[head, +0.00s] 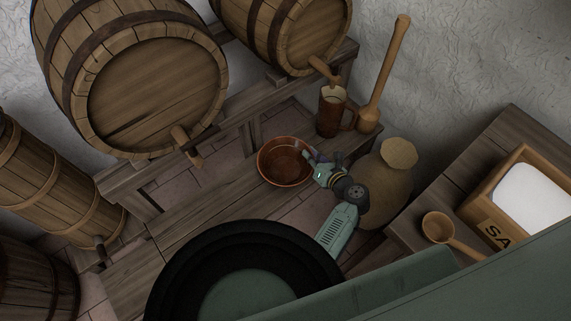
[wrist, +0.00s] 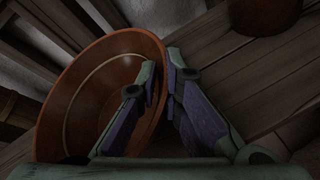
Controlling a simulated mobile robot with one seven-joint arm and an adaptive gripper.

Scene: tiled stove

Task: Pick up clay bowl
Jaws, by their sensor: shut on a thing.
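The clay bowl (head: 284,168) is reddish brown, round and empty, and appears over the low wooden bench in the head view. My gripper (head: 308,156) is at its right rim. In the wrist view the bowl (wrist: 85,95) fills the left half. My gripper (wrist: 163,80) is shut on its rim there, with one finger inside the bowl and the other outside. I cannot tell whether the bowl's base touches the bench.
A brown mug (head: 331,113) and a wooden masher (head: 386,75) stand behind the bowl. A clay jar (head: 382,190) is close to my arm. Barrels (head: 150,90) rest on a rack at the back left. A ladle (head: 440,228) and a salt box (head: 483,205) sit on the right table.

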